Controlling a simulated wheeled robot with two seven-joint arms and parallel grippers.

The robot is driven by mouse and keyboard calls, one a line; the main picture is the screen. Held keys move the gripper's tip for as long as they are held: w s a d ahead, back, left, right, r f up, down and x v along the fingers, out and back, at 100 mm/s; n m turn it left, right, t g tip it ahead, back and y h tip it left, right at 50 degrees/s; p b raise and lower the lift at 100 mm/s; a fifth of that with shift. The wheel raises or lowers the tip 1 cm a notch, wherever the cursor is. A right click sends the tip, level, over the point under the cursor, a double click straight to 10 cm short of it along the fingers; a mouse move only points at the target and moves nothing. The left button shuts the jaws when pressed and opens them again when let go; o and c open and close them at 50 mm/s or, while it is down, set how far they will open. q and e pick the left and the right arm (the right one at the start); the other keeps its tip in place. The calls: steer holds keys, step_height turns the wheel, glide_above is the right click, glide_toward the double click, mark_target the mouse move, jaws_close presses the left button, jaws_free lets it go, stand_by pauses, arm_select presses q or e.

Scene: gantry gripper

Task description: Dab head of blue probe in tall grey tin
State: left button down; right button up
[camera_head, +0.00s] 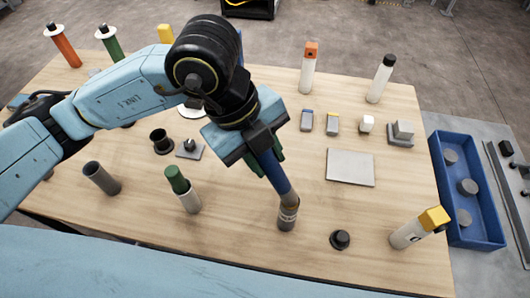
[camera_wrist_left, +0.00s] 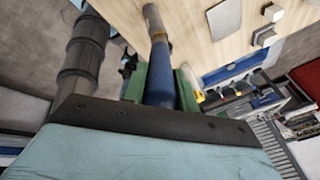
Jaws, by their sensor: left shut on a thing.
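My left gripper (camera_head: 264,158) is shut on the blue probe (camera_head: 275,177), which points down and slightly toward the front of the table. Green finger pads sit on both sides of it. The probe also shows in the left wrist view (camera_wrist_left: 160,77), with a tan band and a grey far end. In the head view, its lower end meets a grey cylinder with a banded top (camera_head: 287,219); I cannot tell how deep it goes in, or whether all of that cylinder is a tin. A plain grey upright tube (camera_head: 101,178) stands apart at the left. My right gripper is not in view.
A green-topped white cylinder (camera_head: 184,190) stands left of the probe. A dark low cap (camera_head: 340,239) and a yellow-topped tilted cylinder (camera_head: 418,228) are to the right. A flat grey plate (camera_head: 350,167) lies behind them. A blue tray (camera_head: 477,215) stands at the right edge.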

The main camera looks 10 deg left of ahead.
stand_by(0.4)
arm_select(q)
steer(key=shift+r+p, duration=2.6)
steer(key=shift+r, duration=0.9)
steer(key=shift+f, duration=0.1)
